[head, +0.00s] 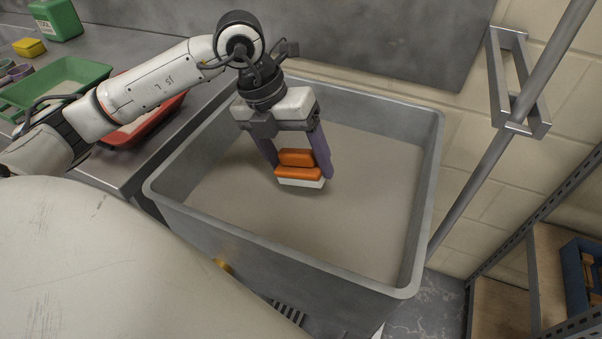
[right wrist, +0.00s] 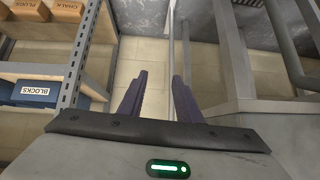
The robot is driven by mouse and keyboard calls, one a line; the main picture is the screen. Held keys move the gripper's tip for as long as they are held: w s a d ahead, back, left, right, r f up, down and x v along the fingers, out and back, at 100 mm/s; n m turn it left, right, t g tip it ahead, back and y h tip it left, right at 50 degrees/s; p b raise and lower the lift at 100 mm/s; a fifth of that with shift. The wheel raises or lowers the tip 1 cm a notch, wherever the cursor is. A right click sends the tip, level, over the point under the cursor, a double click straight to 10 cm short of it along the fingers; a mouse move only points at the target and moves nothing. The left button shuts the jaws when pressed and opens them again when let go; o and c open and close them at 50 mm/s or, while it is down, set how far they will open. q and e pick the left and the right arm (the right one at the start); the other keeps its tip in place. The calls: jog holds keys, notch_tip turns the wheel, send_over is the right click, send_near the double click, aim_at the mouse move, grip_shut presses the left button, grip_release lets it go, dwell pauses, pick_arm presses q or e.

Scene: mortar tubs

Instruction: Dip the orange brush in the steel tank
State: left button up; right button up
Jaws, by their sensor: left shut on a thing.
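The steel tank (head: 421,205) is a large grey rectangular tub in the middle of the head view, filled with flat grey-beige matter. My left gripper (head: 301,171) reaches over its rim from the left, fingers pointing down. It is shut on the orange brush (head: 299,173), which has an orange handle and a pale bristle strip along its bottom. The brush is inside the tank's outline; the pale strip still shows, and I cannot tell whether it touches the surface. My right gripper (right wrist: 160,76) shows in the right wrist view, open and empty, above the floor.
A steel counter (head: 105,170) on the left bears a green tray (head: 85,75), a red tray (head: 150,125), a yellow block (head: 29,47) and a green container (head: 55,20). A pole (head: 490,155) stands right of the tank. Shelves with a blue BLOCKS bin (right wrist: 35,95) are near my right gripper.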

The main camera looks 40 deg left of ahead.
aim_at(303, 149)
pick_arm(q)
notch_tip(303, 149, up, 3)
jog(key=shift+f+p, duration=0.2)
jog(key=shift+p, duration=0.6)
notch_tip(303, 149, up, 3)
jog(key=shift+f+p, duration=0.15)
jog(key=shift+p, duration=0.85)
jog(key=shift+r+p, duration=0.55)
jog(key=shift+r, duration=0.1)
notch_tip(303, 149, up, 2)
jog(key=shift+p, duration=0.75)
jog(key=shift+r+p, duration=0.65)
jog(key=shift+r, duration=0.25)
pick_arm(e)
jog(key=shift+s+d+r, duration=0.2)
jog(key=shift+d+r, duration=0.1)
jog(key=shift+r, duration=0.55)
jog(key=shift+s+d+r, duration=0.2)
jog(key=shift+d+r, duration=0.05)
jog(key=shift+r, duration=0.55)
jog(key=shift+s+d+r, duration=0.2)
jog(key=shift+d+r, duration=0.1)
jog(key=shift+r, duration=0.55)
pick_arm(q)
notch_tip(303, 149, up, 4)
jog(key=p, duration=0.3)
pick_arm(e)
notch_tip(303, 149, up, 3)
